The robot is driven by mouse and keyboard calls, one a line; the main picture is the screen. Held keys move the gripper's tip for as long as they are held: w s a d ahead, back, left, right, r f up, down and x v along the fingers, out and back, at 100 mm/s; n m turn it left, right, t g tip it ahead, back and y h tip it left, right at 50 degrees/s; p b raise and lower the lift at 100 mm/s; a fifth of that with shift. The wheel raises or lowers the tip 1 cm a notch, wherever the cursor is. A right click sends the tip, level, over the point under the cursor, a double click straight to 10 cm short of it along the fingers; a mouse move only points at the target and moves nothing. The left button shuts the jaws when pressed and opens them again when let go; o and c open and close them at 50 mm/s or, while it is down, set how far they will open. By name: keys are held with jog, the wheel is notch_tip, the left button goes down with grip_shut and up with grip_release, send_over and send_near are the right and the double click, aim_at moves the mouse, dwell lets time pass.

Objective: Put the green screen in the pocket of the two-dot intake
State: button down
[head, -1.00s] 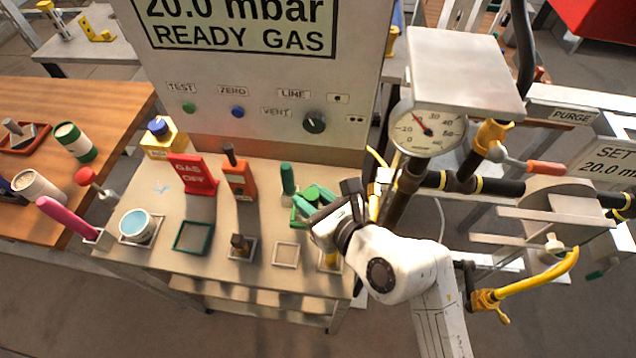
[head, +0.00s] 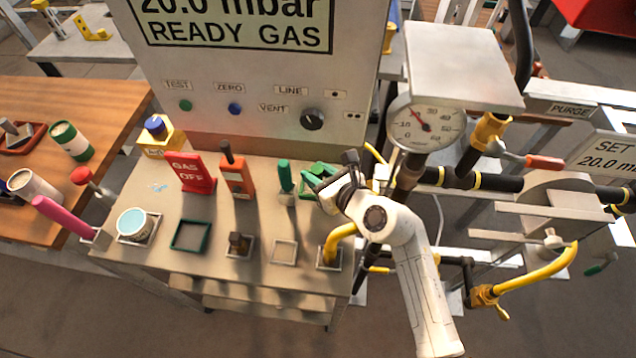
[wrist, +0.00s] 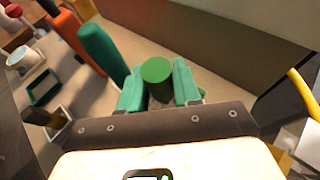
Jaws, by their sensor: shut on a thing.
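My gripper (head: 318,178) has green fingers and is above the right back part of the bench, close to the grey panel. In the wrist view, my gripper (wrist: 160,85) is shut on a round green piece (wrist: 157,72), which looks like the green screen. The piece is upright between the fingers; its lower part is hidden. A small plate with two dots (head: 354,117) is on the panel, right of the black knob. I cannot make out an intake pocket by it.
A green-handled tool (head: 285,178) stands just left of my gripper. A yellow bent pipe (head: 338,240) stands in a square holder in front. An empty square frame (head: 284,252) lies beside it. A pressure gauge (head: 426,124) and black pipes are to the right.

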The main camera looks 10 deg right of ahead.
notch_tip(320, 180, down, 3)
jog(key=shift+f+b, duration=0.1)
jog(key=shift+b, duration=0.3)
jog(key=shift+w+d+f, duration=0.1)
jog(key=shift+w+f, duration=0.1)
jog(key=shift+f, duration=0.25)
jog(key=shift+f, duration=0.15)
jog(key=c, duration=0.8)
grip_release()
